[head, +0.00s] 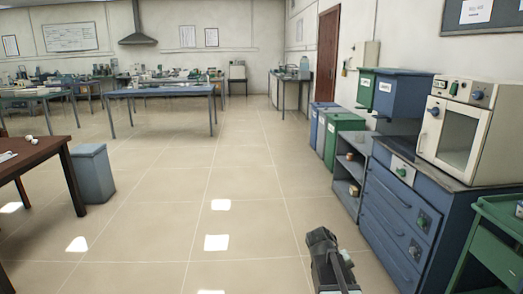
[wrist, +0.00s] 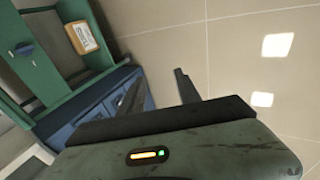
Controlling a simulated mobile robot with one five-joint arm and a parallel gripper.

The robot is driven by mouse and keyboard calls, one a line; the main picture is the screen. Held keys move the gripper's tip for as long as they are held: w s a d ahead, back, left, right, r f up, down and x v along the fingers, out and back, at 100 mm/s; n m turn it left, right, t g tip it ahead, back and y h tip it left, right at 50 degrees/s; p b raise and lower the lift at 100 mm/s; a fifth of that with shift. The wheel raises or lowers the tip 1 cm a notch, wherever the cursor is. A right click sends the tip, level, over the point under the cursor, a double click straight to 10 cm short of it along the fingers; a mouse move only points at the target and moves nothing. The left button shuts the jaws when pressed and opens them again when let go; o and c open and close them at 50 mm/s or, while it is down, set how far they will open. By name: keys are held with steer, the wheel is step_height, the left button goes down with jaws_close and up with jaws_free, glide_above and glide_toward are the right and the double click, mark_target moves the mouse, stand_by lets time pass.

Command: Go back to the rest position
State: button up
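My gripper (wrist: 157,84) shows in the wrist view with its two dark fingers apart and nothing between them. In the head view the end of my arm (head: 330,262) is low at the bottom, right of centre, above the tiled floor and left of the blue drawer cabinet. The fingertips cannot be made out clearly there. A cream muffle furnace (head: 492,143) with a windowed front stands on the cabinet at the right, apart from my arm.
The blue drawer cabinet (head: 398,205) and a green cart (head: 498,240) border the right. A labelled box (wrist: 82,38) sits on green shelving in the wrist view. Bins (head: 341,140) stand farther back. A brown table (head: 36,158) and grey bin (head: 92,173) are left. The middle floor is clear.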

steer(key=s+a+f+g+y, duration=0.1)
steer(key=s+a+f+y, duration=0.15)
steer(key=s+a, duration=0.4)
steer(key=s+a+f+y, duration=0.1)
steer(key=s+a+y, duration=0.2)
steer(key=s+a, duration=0.3)
step_height(320, 180, up, 26)
steer(key=w+a+p, duration=0.1)
steer(key=w+p, duration=0.1)
steer(key=p, duration=2.3)
steer(key=shift+f+m, duration=0.15)
steer(key=shift+m, duration=0.25)
